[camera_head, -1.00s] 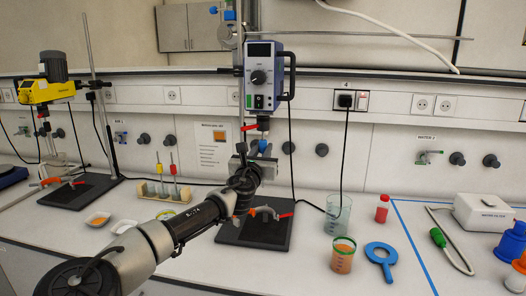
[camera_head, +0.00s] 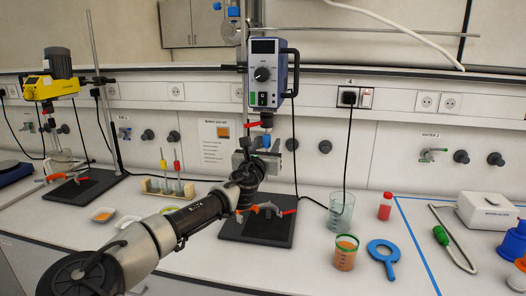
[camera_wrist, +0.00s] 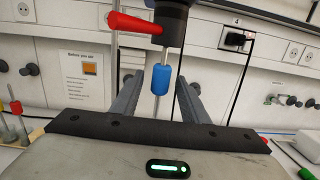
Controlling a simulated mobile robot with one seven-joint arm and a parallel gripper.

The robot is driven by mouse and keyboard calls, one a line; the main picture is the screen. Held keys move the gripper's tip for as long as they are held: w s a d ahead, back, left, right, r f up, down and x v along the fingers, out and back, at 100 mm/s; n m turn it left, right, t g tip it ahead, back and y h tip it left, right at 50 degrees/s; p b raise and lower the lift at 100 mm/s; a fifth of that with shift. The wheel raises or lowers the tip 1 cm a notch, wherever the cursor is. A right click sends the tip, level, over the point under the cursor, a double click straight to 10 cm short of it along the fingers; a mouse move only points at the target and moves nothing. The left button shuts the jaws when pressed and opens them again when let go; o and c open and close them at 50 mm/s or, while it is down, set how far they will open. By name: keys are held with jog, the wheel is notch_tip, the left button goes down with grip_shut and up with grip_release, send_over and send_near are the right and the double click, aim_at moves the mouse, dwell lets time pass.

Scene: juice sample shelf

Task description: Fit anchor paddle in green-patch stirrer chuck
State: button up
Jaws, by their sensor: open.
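The stirrer with a green patch (camera_head: 265,72) hangs upright at mid-picture, a red lever (camera_head: 253,124) at its chuck. The wrist view shows the dark chuck (camera_wrist: 174,12) and red lever (camera_wrist: 135,22) close up. A thin metal shaft with a blue sleeve (camera_wrist: 160,80) reaches up to the chuck; the sleeve also shows in the head view (camera_head: 266,141). I take this as the anchor paddle; its lower end is hidden behind my gripper. My gripper (camera_wrist: 160,92) is open, one finger each side of the sleeve, with visible gaps. How deep the shaft sits is unclear.
A dark base plate (camera_head: 257,228) with an orange-red clamp lies below. A rack (camera_head: 167,187) holds shafts with red and yellow sleeves at left. A yellow stirrer (camera_head: 48,87) is far left.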

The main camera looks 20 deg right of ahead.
jog(key=v, duration=1.7)
jog(key=s+d+f+m+g+p, duration=0.1)
jog(key=s+d+f+m+g, duration=0.45)
jog(key=f, duration=0.25)
jog(key=s+d+f+m+g+p, duration=0.1)
jog(key=s+d+f+m+g, duration=0.3)
jog(key=d+f+m, duration=0.4)
jog(key=s+a+f+m+g+y+p, duration=0.2)
jog(key=s+a+f+m+g+y, duration=0.1)
jog(key=s+a+f+m+y, duration=0.35)
jog(key=s+a+r+m+y+p, duration=0.1)
jog(key=a+r+m+y, duration=0.1)
jog(key=a+r, duration=0.3)
jog(key=s+a+r+m+y+p, duration=0.1)
jog(key=s+a+r+m+y, duration=0.1)
jog(key=a, duration=0.4)
jog(key=s+a+r+m+t+p, duration=0.1)
jog(key=s+a+r+m, duration=0.1)
jog(key=r, duration=0.7)
jog(key=s+a+r+m+t+p, duration=0.1)
jog(key=s+a+r+m+t, duration=0.1)
jog(key=s+r, duration=0.5)
notch_tip(320, 180, up, 3)
jog(key=shift+a+f+m, duration=0.1)
jog(key=shift+a+m, duration=0.3)
jog(key=shift+a, duration=0.5)
